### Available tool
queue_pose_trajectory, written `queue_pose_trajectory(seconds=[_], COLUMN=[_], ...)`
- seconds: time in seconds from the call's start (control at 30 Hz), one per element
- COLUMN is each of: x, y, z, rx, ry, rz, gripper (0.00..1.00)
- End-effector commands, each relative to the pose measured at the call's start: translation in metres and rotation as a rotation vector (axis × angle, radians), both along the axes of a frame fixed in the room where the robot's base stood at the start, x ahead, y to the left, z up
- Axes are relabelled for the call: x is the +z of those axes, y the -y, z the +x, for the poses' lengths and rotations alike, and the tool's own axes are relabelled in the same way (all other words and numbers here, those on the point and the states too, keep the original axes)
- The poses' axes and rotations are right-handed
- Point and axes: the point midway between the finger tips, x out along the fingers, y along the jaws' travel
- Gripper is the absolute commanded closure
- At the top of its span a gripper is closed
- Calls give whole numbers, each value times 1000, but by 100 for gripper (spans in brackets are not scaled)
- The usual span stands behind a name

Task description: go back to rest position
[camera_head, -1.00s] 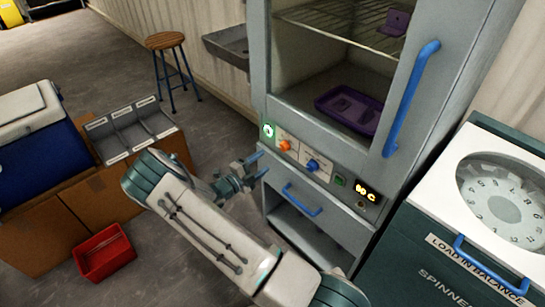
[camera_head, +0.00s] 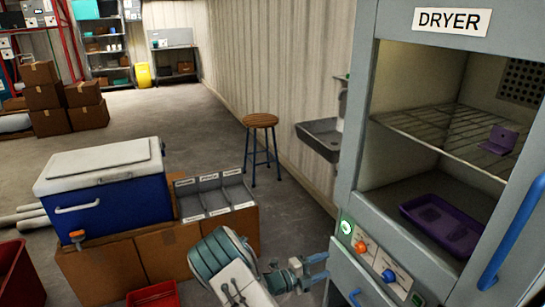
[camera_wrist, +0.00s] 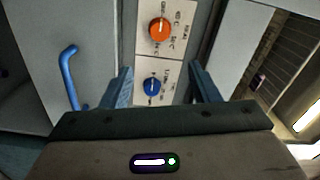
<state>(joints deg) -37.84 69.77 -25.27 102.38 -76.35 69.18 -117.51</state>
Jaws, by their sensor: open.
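My gripper (camera_head: 318,267) is open and empty in front of the lower left part of the dryer (camera_head: 362,120). In the wrist view its two blue fingers (camera_wrist: 160,88) stand apart, with the dryer's control panel showing between and beyond them. On that panel are an orange knob (camera_wrist: 159,30) and a blue knob (camera_wrist: 152,86); the orange knob (camera_head: 360,247) and blue knob (camera_head: 389,276) also show in the head view. Whether the fingertips touch the dryer front cannot be told.
A blue cooler (camera_head: 110,205) and grey sorting bins (camera_head: 212,196) stand on cardboard boxes at left. Red bins lie low at left. A stool (camera_head: 260,121) and sink (camera_head: 325,137) stand behind.

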Motion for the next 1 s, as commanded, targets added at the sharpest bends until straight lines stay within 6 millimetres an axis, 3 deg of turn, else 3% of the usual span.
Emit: queue_pose_trajectory(seconds=[0.23, 0.47, 0.7, 1.0], x=[44, 82, 121, 169], y=[21, 30, 25, 7], z=[-35, -79, -125, -178], rx=[-248, -551, -894, -1359], ry=[350, 764, 1201, 1732], rz=[285, 539, 724, 835], gripper=[45, 45, 45, 45])
